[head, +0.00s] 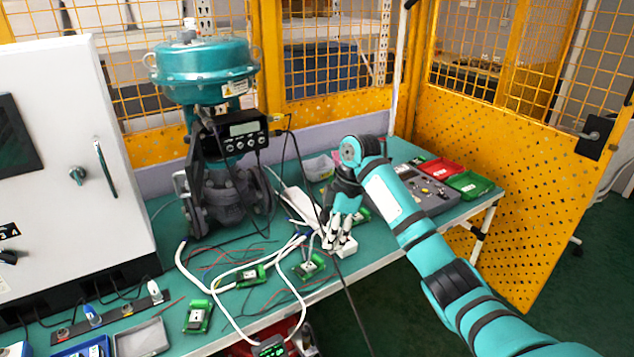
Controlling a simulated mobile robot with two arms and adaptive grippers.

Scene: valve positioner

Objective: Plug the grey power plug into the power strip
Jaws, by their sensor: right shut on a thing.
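The power strip (301,206) is a long white bar on the green bench, running from beside the valve toward my right gripper. My right gripper (332,240) comes in from the right and points down at the near end of the strip, close above the bench. It is shut on a small pale grey block, which looks like the grey power plug (347,247). The fingers hide part of the plug, and its pins do not show. I cannot tell whether it touches the strip. My left gripper is not in view.
A teal valve with a black positioner (241,131) stands behind on the left. Green circuit boards (309,267), white cables and thin wires clutter the bench front. A white cabinet (70,170) is at left. A grey panel (428,195) and red and green trays (467,184) lie right.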

